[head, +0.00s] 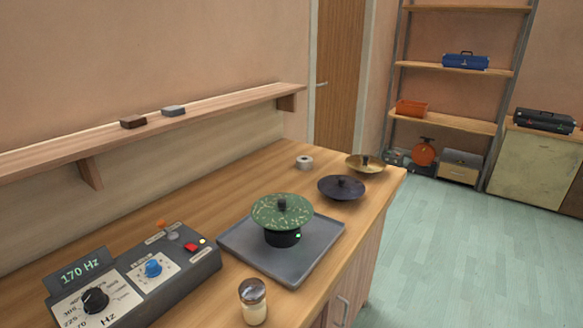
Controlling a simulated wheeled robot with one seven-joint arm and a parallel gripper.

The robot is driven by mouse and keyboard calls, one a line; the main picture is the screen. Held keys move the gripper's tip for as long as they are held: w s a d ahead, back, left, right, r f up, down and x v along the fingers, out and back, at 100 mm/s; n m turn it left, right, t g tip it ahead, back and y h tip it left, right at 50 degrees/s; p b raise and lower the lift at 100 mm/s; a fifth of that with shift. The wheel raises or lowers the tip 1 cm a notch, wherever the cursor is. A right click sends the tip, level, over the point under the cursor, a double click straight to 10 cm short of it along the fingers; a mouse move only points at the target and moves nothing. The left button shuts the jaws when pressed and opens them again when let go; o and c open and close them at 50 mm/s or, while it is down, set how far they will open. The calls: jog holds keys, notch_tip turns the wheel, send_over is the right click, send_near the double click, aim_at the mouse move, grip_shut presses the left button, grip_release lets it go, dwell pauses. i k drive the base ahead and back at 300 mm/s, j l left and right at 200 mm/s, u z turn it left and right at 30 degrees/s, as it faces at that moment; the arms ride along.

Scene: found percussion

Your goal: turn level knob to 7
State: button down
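A grey control box (193,262) sits at the lower left of the bench in the head view. On its white panel is a blue knob (153,268), which I take to be the level knob; its scale marks are too small to read. A larger black knob (95,300) with a Hz dial is left of it. The box's display (80,270) reads 170 Hz. A red button (190,247) and small lights sit near the box's far right corner. My gripper is not in this view.
A green speckled lid (283,210) rests on a black stand over a grey tray (252,258). A jar (253,302) stands in front. A dark lid (341,187), a brass lid (366,161) and a tape roll (304,162) are farther back. A wall shelf (215,107) overhangs behind.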

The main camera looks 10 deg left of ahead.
aim_at(153, 268)
jog(key=i+j+u, duration=0.1)
jog(key=u, duration=1.15)
jog(key=j, duration=0.1)
